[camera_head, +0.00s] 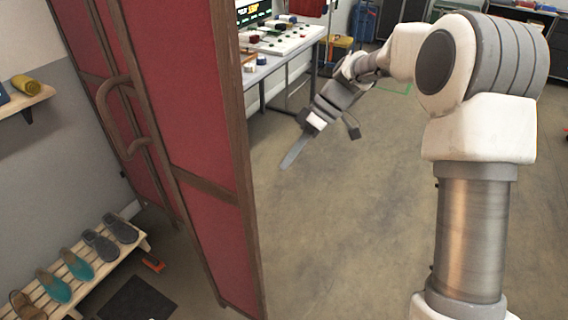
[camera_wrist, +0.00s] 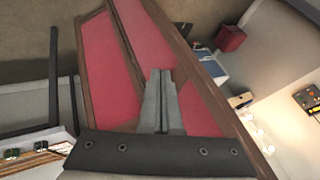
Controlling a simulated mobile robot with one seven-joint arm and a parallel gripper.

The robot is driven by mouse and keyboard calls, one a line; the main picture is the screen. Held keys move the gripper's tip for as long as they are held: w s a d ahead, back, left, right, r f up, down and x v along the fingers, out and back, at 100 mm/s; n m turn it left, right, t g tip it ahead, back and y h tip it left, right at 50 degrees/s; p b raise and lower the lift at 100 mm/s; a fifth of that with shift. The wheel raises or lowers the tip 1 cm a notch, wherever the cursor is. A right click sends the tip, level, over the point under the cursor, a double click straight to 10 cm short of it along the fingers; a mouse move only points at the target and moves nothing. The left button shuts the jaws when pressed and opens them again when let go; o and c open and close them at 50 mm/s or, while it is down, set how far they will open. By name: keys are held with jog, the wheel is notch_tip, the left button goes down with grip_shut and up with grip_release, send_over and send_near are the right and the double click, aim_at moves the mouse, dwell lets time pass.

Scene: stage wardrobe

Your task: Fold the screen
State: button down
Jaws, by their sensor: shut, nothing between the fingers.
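The folding screen (camera_head: 198,105) has red panels in brown wooden frames. It stands at the left in the head view, its panels at angles to each other, with curved brown handles (camera_head: 119,103) on one panel. My gripper (camera_head: 294,150) is to the right of the near panel's edge, apart from it, with its fingers together and empty. In the wrist view, the fingers of my gripper (camera_wrist: 158,100) point toward the red panels of the screen (camera_wrist: 110,62), which fill the middle. The lower part of the screen is hidden there by my gripper.
A low slatted rack (camera_head: 138,240) with several shoes stands at lower left, beside a dark mat (camera_head: 137,301). A desk (camera_head: 290,48) with a control panel and monitor (camera_head: 254,11) stands behind the screen. The floor (camera_head: 350,230) right of the screen is clear.

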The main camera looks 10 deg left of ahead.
jog(key=s+a+f, duration=0.5)
jog(key=s+f, duration=0.1)
jog(key=shift+a+b, duration=0.3)
jog(key=shift+b, duration=0.1)
